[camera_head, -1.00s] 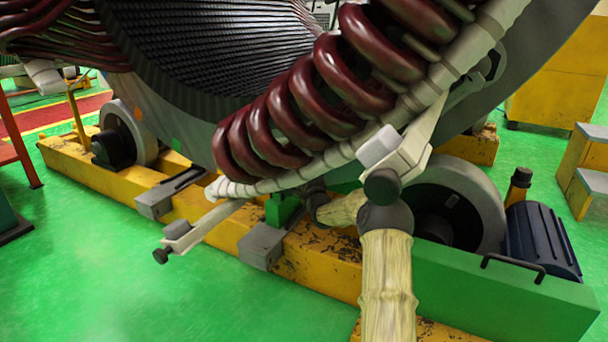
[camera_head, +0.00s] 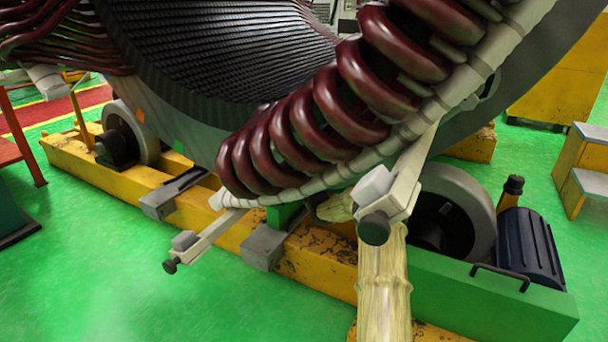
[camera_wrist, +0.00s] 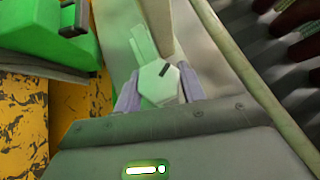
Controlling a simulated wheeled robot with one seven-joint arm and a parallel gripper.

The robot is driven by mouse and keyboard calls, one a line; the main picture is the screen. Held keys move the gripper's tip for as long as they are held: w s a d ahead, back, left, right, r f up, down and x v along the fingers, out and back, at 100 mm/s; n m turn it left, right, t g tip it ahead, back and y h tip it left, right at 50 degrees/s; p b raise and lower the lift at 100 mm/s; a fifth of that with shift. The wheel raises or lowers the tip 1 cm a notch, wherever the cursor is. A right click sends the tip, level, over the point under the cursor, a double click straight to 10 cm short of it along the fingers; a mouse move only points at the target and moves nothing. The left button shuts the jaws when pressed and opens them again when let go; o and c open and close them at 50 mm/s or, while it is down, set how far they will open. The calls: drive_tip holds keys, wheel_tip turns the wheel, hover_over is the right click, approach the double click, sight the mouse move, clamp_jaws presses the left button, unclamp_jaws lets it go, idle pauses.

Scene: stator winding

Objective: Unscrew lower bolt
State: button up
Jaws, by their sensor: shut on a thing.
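In the wrist view my gripper (camera_wrist: 159,95) has its two pale purple fingers on either side of a pale hexagonal piece (camera_wrist: 158,78) with a dark slot. It is shut on this piece. I cannot tell for sure whether it is the lower bolt. A left clamp bar (camera_head: 205,242) with a dark-headed bolt (camera_head: 170,266) juts out below the coils. A right clamp bar (camera_head: 404,182) has a larger-looking dark-headed bolt (camera_head: 374,228) in front of my arm.
Dark red coils (camera_head: 300,125) hang low over the work area. A yellow beam (camera_head: 325,270), a grey roller (camera_head: 462,205) and a green base (camera_head: 480,310) stand close below. A blue motor (camera_head: 530,245) is at right. Green floor (camera_head: 110,300) is clear at front left.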

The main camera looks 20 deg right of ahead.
drive_tip(key=o, duration=1)
drive_tip(key=shift+c, duration=0.2)
drive_tip(key=shift+f+b, duration=0.15)
drive_tip(key=shift+b, duration=0.5)
drive_tip(key=m+t+b, duration=0.1)
drive_tip(key=b, duration=0.1)
drive_tip(key=shift+f+b, duration=0.2)
drive_tip(key=shift+b, duration=0.2)
drive_tip(key=m+b, duration=0.1)
drive_tip(key=b, duration=0.1)
drive_tip(key=shift+t+b, duration=0.35)
drive_tip(key=shift+t, duration=0.05)
drive_tip(key=shift+r+t+h+b, duration=0.1)
drive_tip(key=shift+t+h+b, duration=0.2)
drive_tip(key=shift+b, duration=0.55)
